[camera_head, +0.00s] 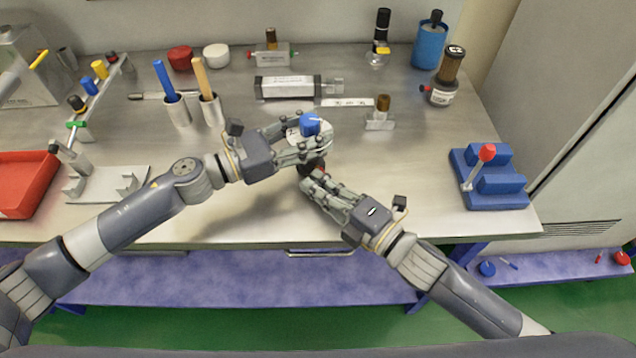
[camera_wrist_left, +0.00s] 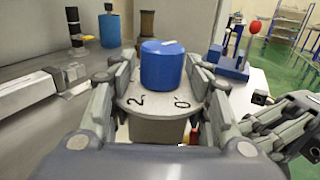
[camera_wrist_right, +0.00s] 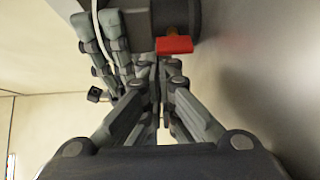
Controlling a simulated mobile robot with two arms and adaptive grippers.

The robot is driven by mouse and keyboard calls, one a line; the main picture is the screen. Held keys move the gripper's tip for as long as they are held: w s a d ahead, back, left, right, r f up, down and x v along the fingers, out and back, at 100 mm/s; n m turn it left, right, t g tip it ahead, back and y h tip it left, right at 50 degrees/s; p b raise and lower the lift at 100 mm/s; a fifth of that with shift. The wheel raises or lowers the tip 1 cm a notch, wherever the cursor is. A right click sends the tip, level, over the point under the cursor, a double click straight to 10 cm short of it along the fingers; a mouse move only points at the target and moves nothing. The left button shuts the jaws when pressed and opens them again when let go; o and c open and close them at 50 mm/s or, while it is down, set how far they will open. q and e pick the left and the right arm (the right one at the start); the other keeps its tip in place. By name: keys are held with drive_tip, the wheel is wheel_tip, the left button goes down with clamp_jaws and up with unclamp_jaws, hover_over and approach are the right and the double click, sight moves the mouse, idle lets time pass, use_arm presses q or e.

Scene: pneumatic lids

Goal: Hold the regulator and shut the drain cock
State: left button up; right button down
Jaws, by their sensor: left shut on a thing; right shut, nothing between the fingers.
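The regulator has a blue cap (camera_head: 310,124) over a pale round body, near the middle of the bench. In the left wrist view the blue cap (camera_wrist_left: 162,65) rises from a pale disc (camera_wrist_left: 150,103) with dark marks. My left gripper (camera_head: 308,146) is shut on the regulator body, with its fingers on either side below the cap. A red piece, likely the drain cock handle (camera_wrist_right: 175,45), shows low on the regulator in the right wrist view. My right gripper (camera_head: 308,178) is shut and empty, its fingertips close by this red piece; whether they touch it I cannot tell.
A blue stand with a red-knobbed lever (camera_head: 487,152) is at the right. Two cups (camera_head: 178,112) with blue and tan handles stand left of the regulator. Bare bench surrounds the right stand.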

sight(312, 160)
drive_tip(key=shift+w+d+r, duration=0.35)
drive_tip(key=shift+d+r, duration=0.15)
drive_tip(key=shift+d, duration=0.15)
idle(0.7)
drive_tip(key=shift+w+d+r+m, duration=0.1)
drive_tip(key=shift+d+m, duration=0.15)
drive_tip(key=shift+m, duration=0.45)
drive_tip(key=shift+w+d, duration=0.1)
drive_tip(key=shift+d, duration=0.1)
drive_tip(key=shift+w+d, duration=0.2)
drive_tip(key=shift+d, duration=0.15)
idle(1.3)
